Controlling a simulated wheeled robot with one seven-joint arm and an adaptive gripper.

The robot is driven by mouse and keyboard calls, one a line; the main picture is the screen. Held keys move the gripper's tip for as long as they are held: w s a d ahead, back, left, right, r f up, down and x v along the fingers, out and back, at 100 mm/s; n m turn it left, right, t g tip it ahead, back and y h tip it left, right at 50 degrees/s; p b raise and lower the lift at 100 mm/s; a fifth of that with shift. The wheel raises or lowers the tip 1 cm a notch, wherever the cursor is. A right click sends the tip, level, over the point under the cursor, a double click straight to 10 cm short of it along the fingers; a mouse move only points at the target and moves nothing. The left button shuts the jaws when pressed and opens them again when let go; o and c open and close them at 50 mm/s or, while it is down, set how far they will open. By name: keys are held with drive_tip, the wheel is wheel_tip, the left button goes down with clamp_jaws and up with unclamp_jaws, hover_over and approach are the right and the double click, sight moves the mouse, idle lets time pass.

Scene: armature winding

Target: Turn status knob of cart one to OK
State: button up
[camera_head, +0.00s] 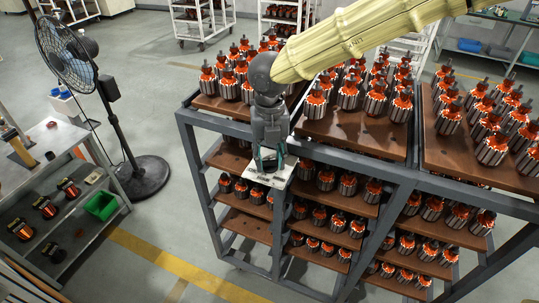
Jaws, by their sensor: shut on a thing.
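My gripper (268,165) is at the front of a grey cart, reached from above by my cream-sleeved arm. Its fingers are closed around the status knob, which they mostly hide. A small white status plate (281,182) is fixed to the cart's front post under the fingers. Dark marks show on the plate, but they are too small to read. I cannot tell which way the knob points. The cart (204,121) has a grey frame and brown shelves full of armatures with orange windings.
More armatures stand on the top boards (320,127) around my arm. A black standing fan (68,52) is at the left. A workbench (52,139) with spools and a green bin (101,205) is at the far left. The floor (165,215) before the cart is clear.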

sight(270, 159)
drive_tip(key=shift+m, duration=0.3)
drive_tip(key=o, duration=1)
wheel_tip(270, 159, up, 12)
idle(0.3)
drive_tip(key=shift+w, duration=0.1)
